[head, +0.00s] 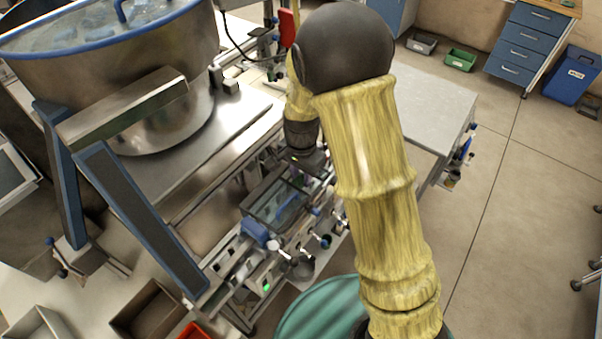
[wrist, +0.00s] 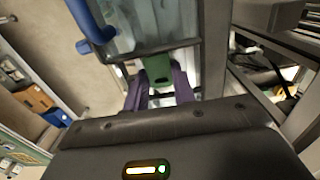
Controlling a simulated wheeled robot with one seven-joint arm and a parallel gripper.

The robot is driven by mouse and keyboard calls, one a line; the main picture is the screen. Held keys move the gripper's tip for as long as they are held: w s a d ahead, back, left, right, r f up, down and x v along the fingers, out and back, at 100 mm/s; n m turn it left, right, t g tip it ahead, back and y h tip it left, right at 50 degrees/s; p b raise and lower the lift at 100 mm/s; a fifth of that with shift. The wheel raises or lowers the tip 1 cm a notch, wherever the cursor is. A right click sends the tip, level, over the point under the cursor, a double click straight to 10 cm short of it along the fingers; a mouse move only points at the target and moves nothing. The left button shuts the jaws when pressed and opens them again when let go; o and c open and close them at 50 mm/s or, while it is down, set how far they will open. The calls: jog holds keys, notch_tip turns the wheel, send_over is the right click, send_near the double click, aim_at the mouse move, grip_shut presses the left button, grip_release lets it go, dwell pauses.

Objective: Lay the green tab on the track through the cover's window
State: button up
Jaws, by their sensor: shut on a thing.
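The green tab (wrist: 157,69) shows in the wrist view between the two purple fingers of my gripper (wrist: 159,84), which is shut on it. The tab's far end is close to a dark bar of the cover (wrist: 150,48). I cannot tell whether it is above the window or inside it. The cover shows in the head view as a clear panel with a dark frame (head: 262,211) on the machine, and my gripper (head: 304,172) is at its upper right side. The tab is not clear in the head view. The track under the cover cannot be made out.
A blue handle (wrist: 88,20) stands beside the cover in the wrist view. A large steel vat (head: 130,90) with a blue rim is at left in the head view. Knobs and levers (head: 300,266) line the machine's front. A grey table (head: 425,105) lies behind my arm.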

aim_at(302, 178)
jog(key=o, duration=1)
jog(key=shift+r+p, duration=0.4)
jog(key=shift+r, duration=0.2)
notch_tip(302, 178, up, 12)
jog(key=b, duration=0.2)
jog(key=shift+b, duration=0.4)
